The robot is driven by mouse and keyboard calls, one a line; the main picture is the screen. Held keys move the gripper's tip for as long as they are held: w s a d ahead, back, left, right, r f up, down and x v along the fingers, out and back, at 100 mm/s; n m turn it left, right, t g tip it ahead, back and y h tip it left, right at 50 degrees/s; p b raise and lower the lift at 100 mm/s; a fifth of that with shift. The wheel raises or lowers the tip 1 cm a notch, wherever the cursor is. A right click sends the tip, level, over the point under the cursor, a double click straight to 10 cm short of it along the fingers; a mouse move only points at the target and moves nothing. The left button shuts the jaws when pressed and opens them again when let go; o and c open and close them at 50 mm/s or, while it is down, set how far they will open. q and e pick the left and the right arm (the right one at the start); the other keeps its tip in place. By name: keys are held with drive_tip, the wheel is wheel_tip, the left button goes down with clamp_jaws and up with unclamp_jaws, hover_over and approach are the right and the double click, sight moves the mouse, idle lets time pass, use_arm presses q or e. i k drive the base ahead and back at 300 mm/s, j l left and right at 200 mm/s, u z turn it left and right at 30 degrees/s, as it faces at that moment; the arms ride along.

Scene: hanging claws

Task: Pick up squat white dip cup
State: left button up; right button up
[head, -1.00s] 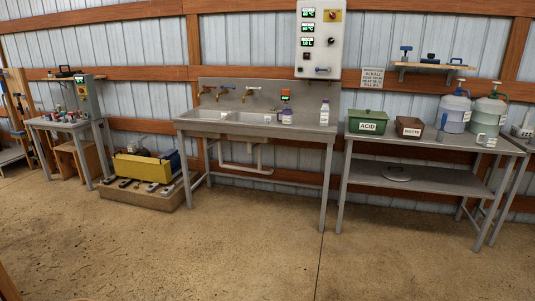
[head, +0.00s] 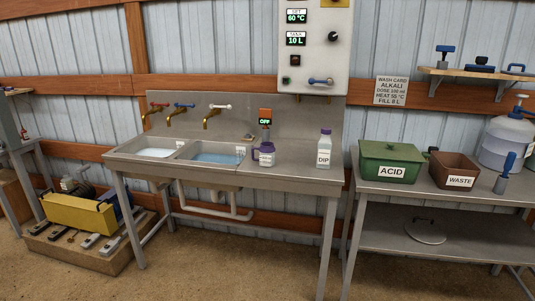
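A squat container with a purple top and side handle and a pale, labelled lower part (head: 265,156) stands on the steel sink counter, right of the basins. Its label is too small to read, so I cannot tell if it is the squat white dip cup. A taller white bottle with a purple cap, labelled DIP (head: 324,150), stands upright to its right on the same counter. Neither of my grippers is in view.
The sink counter (head: 292,176) has two basins, the right one (head: 218,157) holding bluish water. A steel table to the right bears a green ACID box (head: 390,162) and a brown WASTE box (head: 455,171). A crate (head: 100,253) with a yellow item stands at left. Front floor is clear.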

sight(266, 149)
drive_tip(key=i+j+u, duration=0.15)
drive_tip(key=i, duration=0.4)
drive_tip(key=i+u, duration=0.1)
drive_tip(key=i, duration=0.45)
drive_tip(key=i+j+z, duration=0.85)
drive_tip(key=j, duration=0.15)
drive_tip(key=j+z, duration=0.3)
drive_tip(key=j, duration=0.15)
drive_tip(key=i, duration=0.05)
